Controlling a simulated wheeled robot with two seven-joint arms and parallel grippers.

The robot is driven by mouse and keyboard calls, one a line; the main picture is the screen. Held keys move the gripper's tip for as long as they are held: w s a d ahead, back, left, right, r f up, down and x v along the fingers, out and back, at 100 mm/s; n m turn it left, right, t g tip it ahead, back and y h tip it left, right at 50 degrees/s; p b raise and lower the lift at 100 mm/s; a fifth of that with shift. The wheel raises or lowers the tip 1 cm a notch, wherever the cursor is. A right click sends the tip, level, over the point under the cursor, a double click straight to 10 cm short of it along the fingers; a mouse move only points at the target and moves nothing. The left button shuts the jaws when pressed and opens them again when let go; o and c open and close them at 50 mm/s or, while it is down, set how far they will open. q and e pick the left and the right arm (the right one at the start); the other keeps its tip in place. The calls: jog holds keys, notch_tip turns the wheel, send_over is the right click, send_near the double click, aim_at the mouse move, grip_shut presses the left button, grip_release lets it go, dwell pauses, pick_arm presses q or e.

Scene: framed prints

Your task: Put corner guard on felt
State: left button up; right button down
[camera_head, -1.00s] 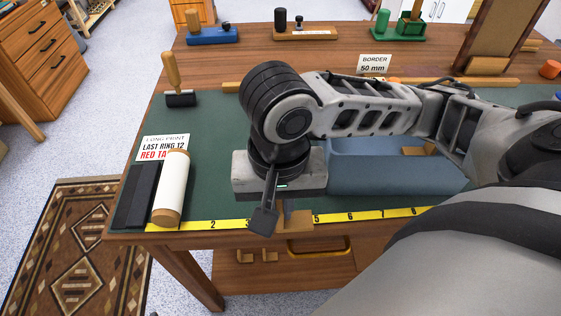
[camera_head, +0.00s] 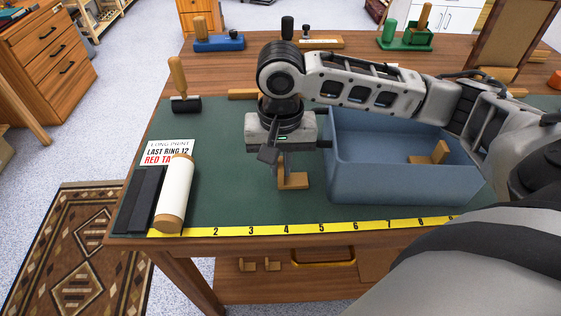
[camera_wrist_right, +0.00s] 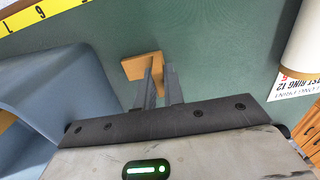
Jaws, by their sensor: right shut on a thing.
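A tan L-shaped corner guard (camera_head: 293,181) is between the fingers of my right gripper (camera_head: 281,168), left of the blue bin. In the right wrist view the gripper (camera_wrist_right: 160,90) is shut on the corner guard (camera_wrist_right: 143,66), over the green felt (camera_wrist_right: 215,55). The green felt (camera_head: 225,180) covers the front of the table. The guard is at or just above it; I cannot tell whether it touches. A second corner guard (camera_head: 438,153) lies in the blue bin (camera_head: 395,180). My left gripper is not in view.
A yellow ruler strip (camera_head: 300,227) runs along the table's front edge. A white roll (camera_head: 176,192), dark strips (camera_head: 140,200), a sign (camera_head: 167,152) and a roller (camera_head: 184,104) lie left. Felt between the roll and gripper is clear. More guards (camera_head: 246,264) sit on the shelf below.

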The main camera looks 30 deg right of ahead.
aim_at(280, 163)
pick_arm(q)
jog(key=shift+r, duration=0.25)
pick_arm(e)
jog(key=c, duration=1.5)
grip_release()
jog(key=shift+f, duration=0.1)
pick_arm(q)
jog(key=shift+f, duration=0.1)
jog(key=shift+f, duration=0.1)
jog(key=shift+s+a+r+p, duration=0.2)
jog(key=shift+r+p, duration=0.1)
jog(key=shift+p, duration=0.65)
pick_arm(e)
notch_tip(280, 163, up, 12)
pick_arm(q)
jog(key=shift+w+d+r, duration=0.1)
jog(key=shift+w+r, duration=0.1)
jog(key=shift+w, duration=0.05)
pick_arm(e)
jog(key=shift+s, duration=0.1)
